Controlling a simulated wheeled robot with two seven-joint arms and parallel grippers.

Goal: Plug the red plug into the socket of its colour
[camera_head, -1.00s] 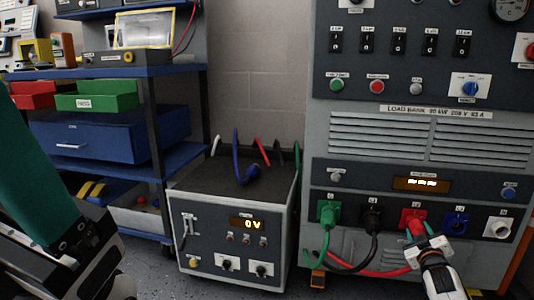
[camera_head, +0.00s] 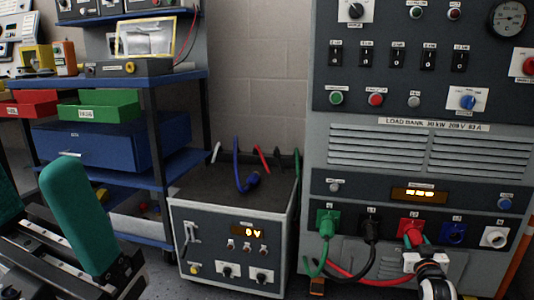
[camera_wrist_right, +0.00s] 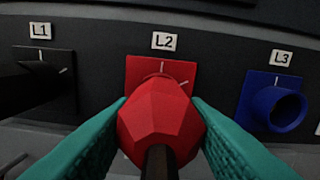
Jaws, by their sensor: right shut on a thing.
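The red plug (camera_wrist_right: 160,118) is between the fingers of my right gripper (camera_wrist_right: 160,135), which is shut on it. In the right wrist view the plug is lined up in front of the red L2 socket (camera_wrist_right: 142,70) and covers most of it. How deep it sits in the socket is hidden by its own body. In the head view the red socket (camera_head: 410,228) shows on the load bank's lower panel, with my right gripper (camera_head: 416,246) against it. My left gripper (camera_head: 110,270) is at the lower left, away from the sockets; its jaw gap is not clear.
A green plug (camera_head: 327,222) and a black plug (camera_head: 371,228) sit in sockets left of the red one. The blue L3 socket (camera_wrist_right: 275,103) and a white socket (camera_head: 494,237) are empty. A blue plug (camera_head: 253,179) lies on the transformer box (camera_head: 230,235).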

